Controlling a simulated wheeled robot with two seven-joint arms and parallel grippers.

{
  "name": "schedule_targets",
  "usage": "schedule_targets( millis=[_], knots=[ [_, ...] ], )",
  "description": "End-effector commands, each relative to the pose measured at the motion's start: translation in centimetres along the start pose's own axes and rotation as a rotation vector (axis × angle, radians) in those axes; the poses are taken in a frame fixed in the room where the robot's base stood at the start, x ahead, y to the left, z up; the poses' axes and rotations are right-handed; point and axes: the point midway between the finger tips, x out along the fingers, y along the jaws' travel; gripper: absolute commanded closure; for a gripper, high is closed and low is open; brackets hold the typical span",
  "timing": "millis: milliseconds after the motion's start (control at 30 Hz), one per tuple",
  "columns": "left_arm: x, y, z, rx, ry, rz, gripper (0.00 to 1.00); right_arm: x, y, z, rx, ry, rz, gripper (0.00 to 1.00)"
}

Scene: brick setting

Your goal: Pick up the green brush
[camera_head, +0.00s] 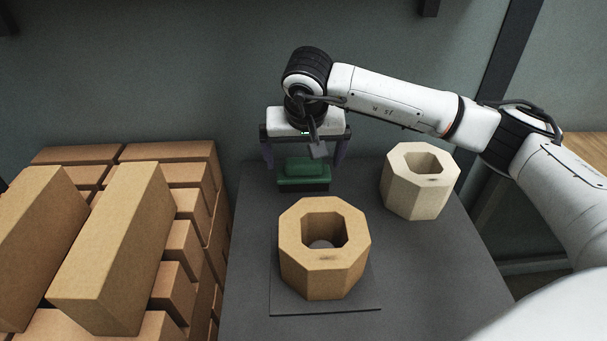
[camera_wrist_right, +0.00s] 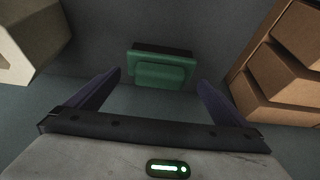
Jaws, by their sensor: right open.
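The green brush (camera_head: 303,172) lies on the dark grey table near its back edge, with a green top over a dark lower part. It also shows in the right wrist view (camera_wrist_right: 160,70), ahead of and between the finger tips. My right gripper (camera_head: 304,160) is open and points down over the brush, one finger at each side. In the right wrist view, my right gripper (camera_wrist_right: 160,84) has a clear gap between its fingers and the brush, and nothing is held. My left gripper is not in view.
A tan octagonal hollow block (camera_head: 297,265) stands on a thin dark plate (camera_head: 345,300) in front of the brush. A paler octagonal block (camera_head: 398,190) stands at the right. Stacked bricks (camera_head: 185,250) rise close on the left. A wall (camera_head: 180,70) is behind.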

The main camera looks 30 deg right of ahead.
Motion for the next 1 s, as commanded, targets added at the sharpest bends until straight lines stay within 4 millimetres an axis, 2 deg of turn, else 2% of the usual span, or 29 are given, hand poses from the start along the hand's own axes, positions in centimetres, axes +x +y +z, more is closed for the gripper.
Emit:
schedule_targets(
  millis=[100,200,467,667,700,900,1000],
  knots=[
    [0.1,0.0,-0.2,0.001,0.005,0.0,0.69,2.0,0.1,0.0,0.0,-0.003,0.002,0.0],
    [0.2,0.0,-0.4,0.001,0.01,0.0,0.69,2.9,0.1,0.0,0.0,-0.002,0.0,0.0],
    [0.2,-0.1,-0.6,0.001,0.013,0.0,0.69,3.1,0.1,-0.1,-0.001,0.0,0.0,0.0],
    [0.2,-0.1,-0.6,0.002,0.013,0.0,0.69,3.1,0.1,-0.1,-0.001,0.0,0.0,0.3],
    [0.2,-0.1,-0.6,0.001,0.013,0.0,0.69,3.1,0.1,-0.1,-0.001,0.001,-0.001,0.33],
    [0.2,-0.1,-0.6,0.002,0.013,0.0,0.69,3.0,0.1,-0.2,-0.001,0.001,-0.001,0.33],
    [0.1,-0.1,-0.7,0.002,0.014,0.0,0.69,2.2,0.0,-0.6,0.0,0.004,-0.003,0.33]
  ],
)
